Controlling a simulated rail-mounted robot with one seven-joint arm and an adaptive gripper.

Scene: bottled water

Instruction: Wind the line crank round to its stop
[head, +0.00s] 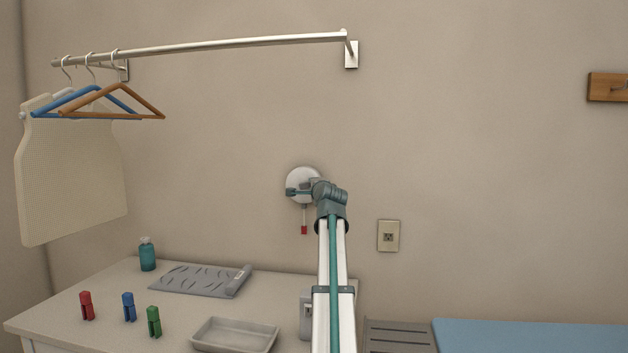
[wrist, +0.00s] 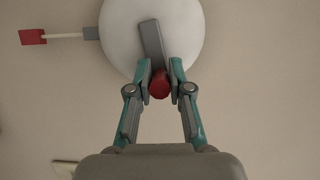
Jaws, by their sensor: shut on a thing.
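The line crank has a white round drum (head: 303,178) on the wall; it also shows in the wrist view (wrist: 185,30). A grey crank arm (wrist: 152,42) runs from the drum's middle to a red knob (wrist: 160,86). My gripper (wrist: 160,74) is shut on the red knob, one finger on each side. In the head view my wrist covers part of the drum, and the knob is hard to make out. A red tab (head: 304,230) on a short pale line hangs straight below the drum; it shows at the left in the wrist view (wrist: 32,37).
A metal rail (head: 220,44) with several hangers and a cream mat is at upper left. Below, the counter (head: 60,318) holds a teal bottle (head: 147,255), coloured pegs, a grey mat (head: 195,279) and a tray (head: 235,335). The wall around the drum is clear; an outlet (head: 388,236) is at right.

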